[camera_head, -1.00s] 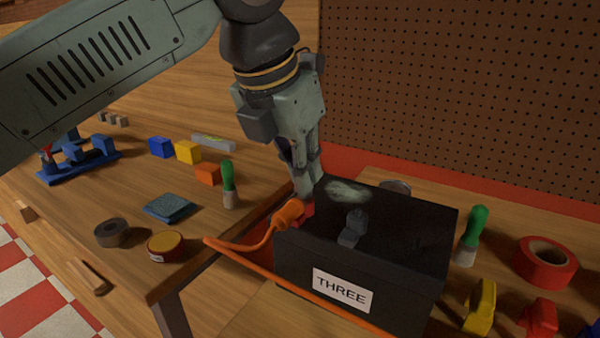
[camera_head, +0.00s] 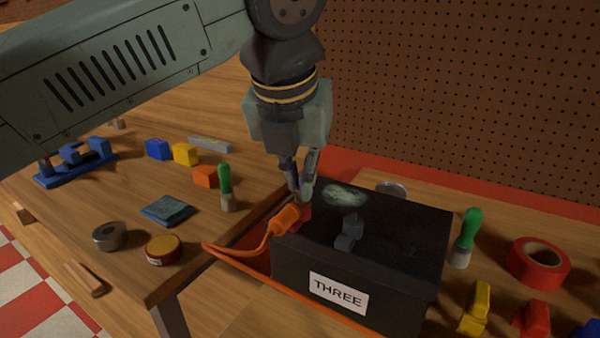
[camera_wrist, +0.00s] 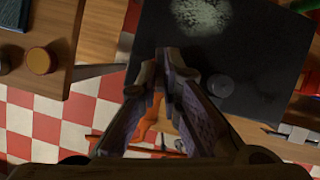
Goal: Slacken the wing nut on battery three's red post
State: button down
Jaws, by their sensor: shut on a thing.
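The black battery labelled THREE (camera_head: 385,262) stands on the right-hand bench. An orange cable clamp (camera_head: 286,219) sits at the red post (camera_head: 304,213) on its near left corner. A grey post (camera_head: 349,232) stands farther right on the top. My gripper (camera_head: 302,198) points down at the red post, its fingers close together around something small there. The wing nut is hidden between the fingers in both views. In the wrist view my gripper (camera_wrist: 160,62) has its tips close together over the battery's edge, with the orange clamp (camera_wrist: 150,112) partly behind the fingers.
An orange cable (camera_head: 235,258) runs from the clamp along the battery's front. The left table (camera_head: 100,200) holds blocks, tape and a tin. A gap separates the benches.

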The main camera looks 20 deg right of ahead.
jog(key=shift+s+f, duration=0.1)
jog(key=shift+f, duration=0.15)
jog(key=c, duration=1.8)
grip_release()
jog(key=shift+r, duration=0.1)
jog(key=shift+o, duration=0.2)
jog(key=shift+r, duration=0.1)
jog(key=v, duration=1.2)
